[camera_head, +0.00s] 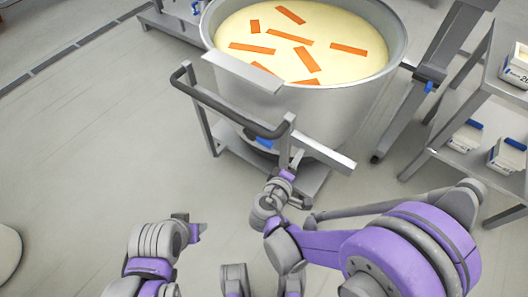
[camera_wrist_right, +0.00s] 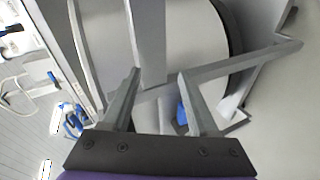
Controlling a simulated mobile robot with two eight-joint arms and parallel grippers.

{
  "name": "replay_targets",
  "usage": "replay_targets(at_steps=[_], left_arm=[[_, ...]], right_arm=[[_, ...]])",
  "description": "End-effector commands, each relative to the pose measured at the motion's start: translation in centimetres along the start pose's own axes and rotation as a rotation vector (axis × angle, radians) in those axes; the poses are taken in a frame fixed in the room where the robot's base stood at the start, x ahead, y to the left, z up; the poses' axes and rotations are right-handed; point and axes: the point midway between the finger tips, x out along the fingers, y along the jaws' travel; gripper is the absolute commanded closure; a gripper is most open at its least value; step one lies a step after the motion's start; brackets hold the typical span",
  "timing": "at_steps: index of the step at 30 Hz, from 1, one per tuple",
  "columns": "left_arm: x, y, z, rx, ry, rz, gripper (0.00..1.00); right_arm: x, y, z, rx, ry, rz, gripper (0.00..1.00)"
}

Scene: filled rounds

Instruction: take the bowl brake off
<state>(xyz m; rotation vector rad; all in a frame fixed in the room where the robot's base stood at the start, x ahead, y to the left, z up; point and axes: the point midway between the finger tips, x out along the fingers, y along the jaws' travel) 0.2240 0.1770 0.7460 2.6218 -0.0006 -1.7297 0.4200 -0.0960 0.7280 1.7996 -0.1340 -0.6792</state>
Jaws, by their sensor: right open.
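A large steel bowl (camera_head: 300,105) of pale dough with orange strips stands on a grey wheeled frame (camera_head: 312,180) with a dark push handle (camera_head: 225,112). A small blue pedal (camera_head: 264,142), perhaps the brake, sits low at the frame's near side; a blue piece also shows in the right wrist view (camera_wrist_right: 182,113). My right gripper (camera_head: 296,160) is near the frame's near right side. In the right wrist view it (camera_wrist_right: 157,78) is open, with a grey post (camera_wrist_right: 148,40) beyond and between its fingertips; contact is unclear. My left gripper (camera_head: 198,232) is low, away from the bowl; its jaws are unclear.
A grey shelf rack (camera_head: 470,165) with white and blue boxes (camera_head: 507,155) stands at the right. A slanted grey post (camera_head: 425,80) rises behind the bowl's right side. Another grey frame (camera_head: 175,22) is at the back left. The floor (camera_head: 90,130) at the left is clear.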

Motion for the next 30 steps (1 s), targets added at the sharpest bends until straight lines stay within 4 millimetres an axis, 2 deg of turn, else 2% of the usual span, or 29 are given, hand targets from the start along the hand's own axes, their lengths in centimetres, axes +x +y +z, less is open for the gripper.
replay_targets(at_steps=[1,3,6,11,14,17,30], left_arm=[[2.1,0.0,0.7,0.000,-0.008,0.000,0.50],[3.6,0.0,1.2,0.000,-0.013,0.000,0.50],[5.2,0.0,1.6,0.000,-0.019,0.000,0.50],[6.5,0.0,2.0,0.000,-0.022,0.000,0.50],[6.7,0.0,2.1,0.000,-0.023,0.000,0.50],[6.7,0.0,2.1,0.000,-0.023,0.000,0.50],[7.3,0.0,2.2,0.000,-0.024,0.000,0.50]], right_arm=[[0.7,-3.0,-1.7,-0.047,0.045,0.050,0.40],[0.6,-5.2,-3.8,-0.106,0.103,0.131,0.40],[0.0,-7.8,-6.1,-0.169,0.176,0.230,0.40],[-1.3,-10.2,-8.2,-0.225,0.249,0.334,0.40],[-1.7,-10.6,-8.7,-0.238,0.267,0.361,0.40],[-1.1,-10.3,-9.0,-0.241,0.268,0.367,0.40],[5.9,-7.8,-11.2,-0.241,0.264,0.365,0.40]])
